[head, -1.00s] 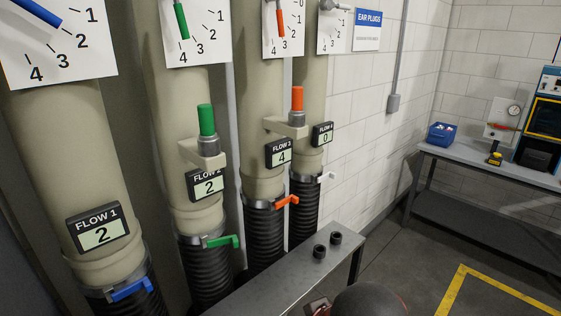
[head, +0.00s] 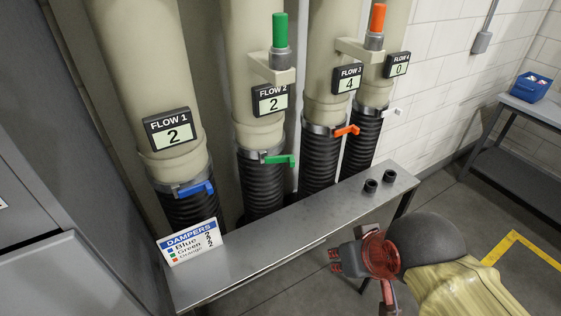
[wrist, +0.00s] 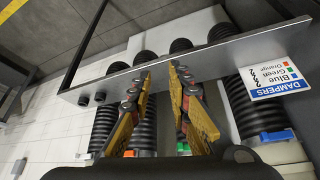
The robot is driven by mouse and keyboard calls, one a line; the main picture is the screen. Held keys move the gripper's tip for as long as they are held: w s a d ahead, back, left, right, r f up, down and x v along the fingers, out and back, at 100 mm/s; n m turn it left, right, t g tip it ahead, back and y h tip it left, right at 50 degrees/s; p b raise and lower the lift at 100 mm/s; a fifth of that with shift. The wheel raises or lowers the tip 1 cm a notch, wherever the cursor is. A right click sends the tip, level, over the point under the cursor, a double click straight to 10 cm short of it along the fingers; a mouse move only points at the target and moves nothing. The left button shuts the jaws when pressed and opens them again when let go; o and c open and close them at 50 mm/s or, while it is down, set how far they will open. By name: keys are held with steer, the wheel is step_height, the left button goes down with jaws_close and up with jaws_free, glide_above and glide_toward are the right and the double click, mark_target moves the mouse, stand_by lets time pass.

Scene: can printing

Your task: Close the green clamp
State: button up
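The green clamp (head: 279,160) is a lever on the metal collar around the black hose below the FLOW 2 display (head: 271,99). Its handle sticks out to the right in the head view. A small part of it shows between my fingers in the wrist view (wrist: 183,147). My gripper (head: 337,261) is in front of the metal bench, below and right of the green clamp in the head view, well apart from it. In the wrist view its two fingers (wrist: 158,72) are spread with nothing between them.
A metal bench (head: 270,242) stands between my arm and the hoses, bearing a DAMPERS sign (head: 190,243) and two black stubs (head: 379,181). A blue clamp (head: 196,188) and an orange clamp (head: 346,130) flank the green one. Grey cabinets stand at left.

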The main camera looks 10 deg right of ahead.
mark_target(280, 162)
steer(key=shift+a+r+p, duration=0.1)
steer(key=shift+r+p, duration=0.35)
steer(key=shift+c, duration=1.2)
steer(key=r+p, duration=0.1)
steer(key=p, duration=0.1)
steer(key=a+r+p, duration=0.1)
steer(key=p, duration=0.1)
steer(key=w+r+g+p, duration=0.1)
steer(key=p, duration=0.1)
steer(key=shift+a+r+n, duration=0.2)
steer(key=shift+r+n, duration=0.1)
steer(key=shift+n, duration=0.1)
jaws_close()
steer(key=w+a+r+m+p, duration=0.1)
steer(key=w+a+r+p, duration=0.1)
steer(key=w+r+p, duration=0.45)
steer(key=w+a+r+p, duration=0.2)
steer(key=w+p, duration=0.2)
steer(key=w, duration=0.5)
steer(key=w+d+f+p, duration=0.1)
steer(key=w+f, duration=0.6)
steer(key=f, duration=0.2)
steer(key=shift+w+f+m, duration=0.2)
steer(key=shift+f+m, duration=0.1)
